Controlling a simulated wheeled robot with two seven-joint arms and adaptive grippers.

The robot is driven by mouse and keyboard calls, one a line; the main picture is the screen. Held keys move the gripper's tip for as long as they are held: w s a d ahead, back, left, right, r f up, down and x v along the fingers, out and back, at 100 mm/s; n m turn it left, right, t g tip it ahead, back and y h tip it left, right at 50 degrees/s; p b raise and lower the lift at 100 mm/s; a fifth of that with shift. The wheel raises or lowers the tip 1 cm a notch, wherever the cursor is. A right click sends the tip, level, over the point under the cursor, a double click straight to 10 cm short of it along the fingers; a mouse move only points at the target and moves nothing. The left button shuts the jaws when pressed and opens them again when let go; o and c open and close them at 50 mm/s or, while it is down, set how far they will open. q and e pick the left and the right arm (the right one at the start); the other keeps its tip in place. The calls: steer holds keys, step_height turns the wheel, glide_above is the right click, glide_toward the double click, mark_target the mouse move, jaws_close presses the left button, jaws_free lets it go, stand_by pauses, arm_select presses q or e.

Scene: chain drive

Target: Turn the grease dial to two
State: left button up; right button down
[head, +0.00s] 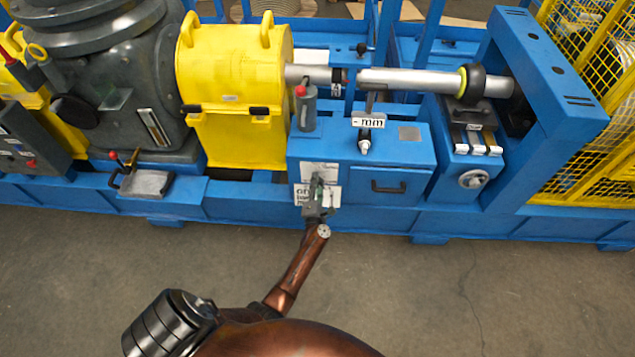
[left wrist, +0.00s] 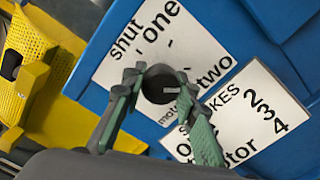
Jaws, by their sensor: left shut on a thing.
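The grease dial (left wrist: 160,84) is a dark round knob in the left wrist view. It sits on a white plate (left wrist: 133,45) printed "shut", "one" and "two". A short pale mark shows on the knob's right side, in the general direction of "two"; I cannot tell whether it lines up exactly. My left gripper (left wrist: 160,88) has its green-grey fingers on both sides of the knob, shut on it. In the head view my left gripper (head: 317,186) is at the blue cabinet's front and hides the knob. My right gripper is not in view.
A second white plate (left wrist: 240,112), marked "STROKES" with 2, 3, 4, sits beside the dial plate. The blue cabinet (head: 345,155) carries a red-topped grey cylinder (head: 306,110) and a "- mm" sign (head: 368,121). A handle (head: 388,187) is to the right. Floor in front is clear.

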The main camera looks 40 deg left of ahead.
arm_select(q)
steer(key=o, duration=1.2)
steer(key=shift+c, duration=0.2)
steer(key=v, duration=0.7)
steer(key=shift+s, duration=0.25)
steer(key=shift+d, duration=0.15)
